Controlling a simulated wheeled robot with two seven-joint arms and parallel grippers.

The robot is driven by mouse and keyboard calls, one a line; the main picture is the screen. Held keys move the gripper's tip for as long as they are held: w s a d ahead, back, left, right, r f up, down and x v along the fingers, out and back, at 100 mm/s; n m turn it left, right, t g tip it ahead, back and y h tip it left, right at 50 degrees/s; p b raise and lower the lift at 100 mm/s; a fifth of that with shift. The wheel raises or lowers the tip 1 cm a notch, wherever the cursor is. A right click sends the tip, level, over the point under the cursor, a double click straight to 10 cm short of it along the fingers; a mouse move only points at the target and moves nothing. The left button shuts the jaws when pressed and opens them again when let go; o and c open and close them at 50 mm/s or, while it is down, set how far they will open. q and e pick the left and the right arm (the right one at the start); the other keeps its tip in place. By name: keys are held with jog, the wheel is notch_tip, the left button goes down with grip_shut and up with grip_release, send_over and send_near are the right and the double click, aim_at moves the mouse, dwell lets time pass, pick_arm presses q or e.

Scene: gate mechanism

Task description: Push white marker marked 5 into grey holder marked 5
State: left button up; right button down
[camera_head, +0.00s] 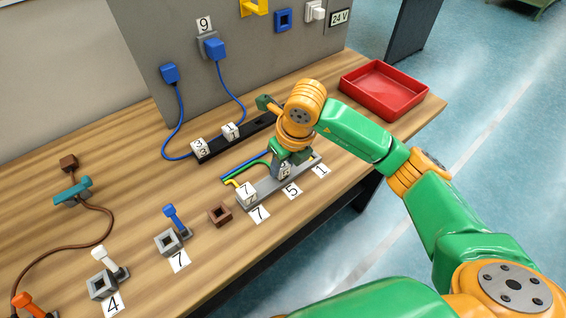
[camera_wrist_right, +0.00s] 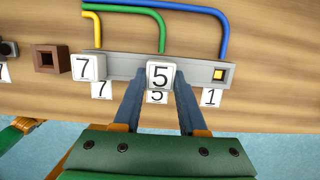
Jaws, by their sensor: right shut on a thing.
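The white marker marked 5 (camera_wrist_right: 161,76) is between the fingers of my right gripper (camera_wrist_right: 160,98), which is shut on it. In the head view the right gripper (camera_head: 286,170) points down over the middle of the grey holder (camera_head: 263,193), and its wrist partly hides the marker. The marker lies over the middle position of the grey holder (camera_wrist_right: 123,67), by the card marked 5 (camera_wrist_right: 157,97). I cannot tell how deep it sits. My left gripper does not show clearly in either view.
A white marker marked 7 (camera_wrist_right: 88,67) sits at the holder's left end; an open square hole (camera_wrist_right: 219,75) is at the right end. Yellow, green and blue wires run behind. A brown socket (camera_head: 220,215) stands left. A red tray (camera_head: 383,90) is at the far right.

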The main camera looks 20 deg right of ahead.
jog(key=shift+b+x, duration=0.85)
dwell(0.5)
jog(key=shift+s, duration=0.25)
jog(key=shift+c, duration=1.8)
grip_release()
